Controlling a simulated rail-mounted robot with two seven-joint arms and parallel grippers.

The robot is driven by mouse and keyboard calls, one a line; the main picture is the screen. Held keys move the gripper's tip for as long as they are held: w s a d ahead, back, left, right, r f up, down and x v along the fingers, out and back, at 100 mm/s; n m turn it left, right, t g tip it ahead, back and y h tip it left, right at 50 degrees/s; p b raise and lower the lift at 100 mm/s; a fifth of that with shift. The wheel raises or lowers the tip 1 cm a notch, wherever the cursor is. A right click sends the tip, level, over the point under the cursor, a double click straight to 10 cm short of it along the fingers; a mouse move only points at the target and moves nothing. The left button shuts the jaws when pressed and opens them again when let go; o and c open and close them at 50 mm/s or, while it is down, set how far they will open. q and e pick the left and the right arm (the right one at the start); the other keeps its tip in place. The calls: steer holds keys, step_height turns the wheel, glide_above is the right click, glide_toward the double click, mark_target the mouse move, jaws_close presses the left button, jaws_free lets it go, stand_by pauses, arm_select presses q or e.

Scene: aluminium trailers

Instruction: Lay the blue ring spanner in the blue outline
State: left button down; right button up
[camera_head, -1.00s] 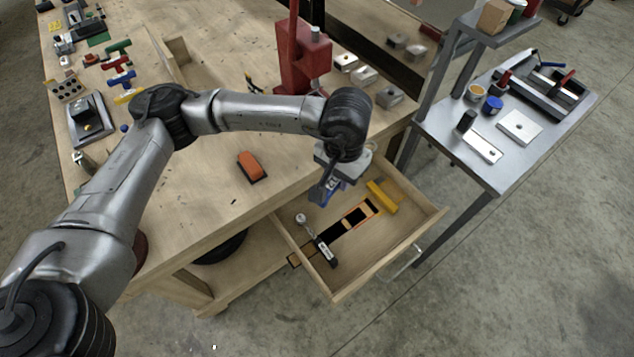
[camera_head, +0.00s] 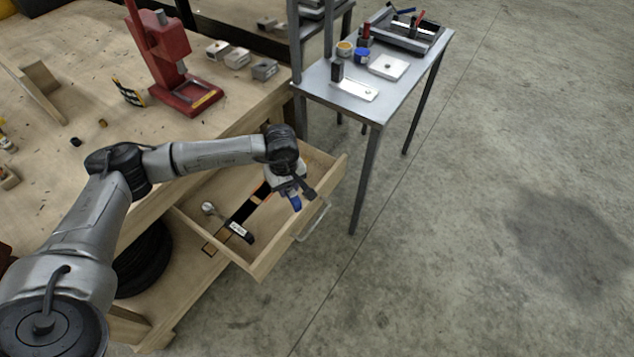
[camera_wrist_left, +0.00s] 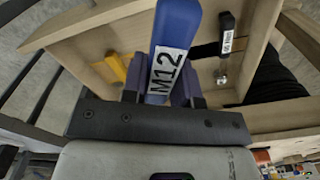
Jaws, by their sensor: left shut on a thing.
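My left gripper (camera_head: 290,182) is shut on the blue ring spanner (camera_head: 296,203), over the front right part of the open drawer (camera_head: 254,268). In the left wrist view the spanner (camera_wrist_left: 175,42) stands out between the fingers (camera_wrist_left: 162,88) and carries a white "M12" label. Its far end is out of that frame. A black panel with orange edges (camera_head: 245,208) lies in the drawer. I cannot make out a blue outline; the gripper hides part of the drawer. My right gripper is not in view.
A black-handled tool with a white label (camera_head: 238,229) lies in the drawer; a yellow piece (camera_wrist_left: 116,67) shows there in the left wrist view. The workbench (camera_head: 60,185) bears a red press (camera_head: 172,60).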

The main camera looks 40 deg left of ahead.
mark_target(256, 210)
arm_select(q)
steer(key=s+a+f+n+b, duration=0.3)
steer(key=s+a+f+n, duration=0.1)
steer(key=a+f, duration=0.5)
steer(key=shift+s+a+n, duration=0.15)
steer(key=shift+a+n, duration=0.45)
steer(key=shift+d+f, duration=0.1)
steer(key=shift+f, duration=0.05)
steer(key=shift+a+f+b, duration=0.3)
steer(key=shift+f+b, duration=0.45)
steer(key=shift+f, duration=0.15)
steer(key=shift+a+f+b, duration=0.25)
steer(key=shift+f+b, duration=0.5)
steer(key=shift+f, duration=0.15)
steer(key=shift+s+a+f+b, duration=0.1)
steer(key=shift+a+f+b, duration=0.2)
steer(key=shift+f+b, duration=0.5)
steer(key=shift+a+f+b, duration=0.35)
steer(key=shift+f+b, duration=0.3)
steer(key=shift+f, duration=0.3)
steer(key=shift+s+a+f+b, duration=0.1)
steer(key=shift+a+f+b, duration=0.2)
steer(key=shift+f+b, duration=0.5)
steer(key=shift+f, duration=0.1)
steer(key=c, duration=0.8)
jaws_free()
